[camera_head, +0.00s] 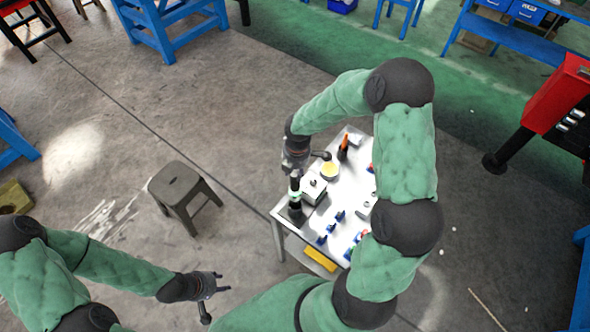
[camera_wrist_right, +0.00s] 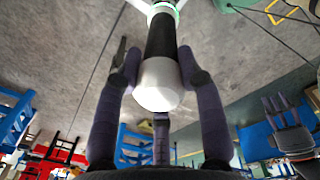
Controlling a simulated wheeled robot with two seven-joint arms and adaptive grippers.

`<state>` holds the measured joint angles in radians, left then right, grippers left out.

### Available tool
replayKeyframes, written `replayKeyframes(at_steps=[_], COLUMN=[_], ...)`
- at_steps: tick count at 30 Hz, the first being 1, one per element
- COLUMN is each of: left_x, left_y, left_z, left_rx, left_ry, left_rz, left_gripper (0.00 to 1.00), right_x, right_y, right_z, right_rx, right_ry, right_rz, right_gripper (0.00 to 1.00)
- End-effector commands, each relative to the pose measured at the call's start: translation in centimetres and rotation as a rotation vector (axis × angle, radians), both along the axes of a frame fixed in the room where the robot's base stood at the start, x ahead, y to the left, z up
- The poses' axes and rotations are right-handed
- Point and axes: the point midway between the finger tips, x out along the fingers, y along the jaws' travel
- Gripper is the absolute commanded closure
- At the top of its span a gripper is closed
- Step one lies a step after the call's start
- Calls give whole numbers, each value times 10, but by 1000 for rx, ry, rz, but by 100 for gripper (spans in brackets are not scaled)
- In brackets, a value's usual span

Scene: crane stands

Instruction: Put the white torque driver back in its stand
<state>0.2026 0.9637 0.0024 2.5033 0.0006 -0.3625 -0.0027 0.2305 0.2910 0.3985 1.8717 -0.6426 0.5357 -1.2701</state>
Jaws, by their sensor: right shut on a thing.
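The white torque driver (camera_wrist_right: 158,84) has a rounded white end, a black grip and a green ring. My right gripper (camera_head: 295,176) is shut on it, with the fingers around the white end in the right wrist view (camera_wrist_right: 160,80). In the head view the driver (camera_head: 295,188) points down over the near left corner of the table. A dark base (camera_head: 294,216), perhaps its stand, shows just below. I cannot tell whether the driver touches it. My left gripper (camera_head: 216,283) is open and empty, away from the table at the lower left.
The white table (camera_head: 329,212) holds a grey-white box (camera_head: 313,190), a yellow round thing (camera_head: 330,171), an orange-topped tool (camera_head: 345,141) and several small blue parts (camera_head: 331,227). A dark stool (camera_head: 180,190) stands left of it. Floor between stool and table is clear.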

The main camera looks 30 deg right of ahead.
Motion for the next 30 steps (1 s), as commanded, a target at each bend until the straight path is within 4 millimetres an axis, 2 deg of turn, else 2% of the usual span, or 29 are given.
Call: replayKeyframes(at_steps=[8,30], left_x=[0,0], left_y=[0,0], left_z=[-2,-19], left_rx=[0,0], left_ry=[0,0], left_rz=[0,0], left_gripper=[60,60], right_x=[1,2], right_y=[-1,-1], right_z=[-1,-23], right_rx=[-1,-1], right_ry=[-4,-4], right_rz=[-1,-2], right_gripper=[100,100])
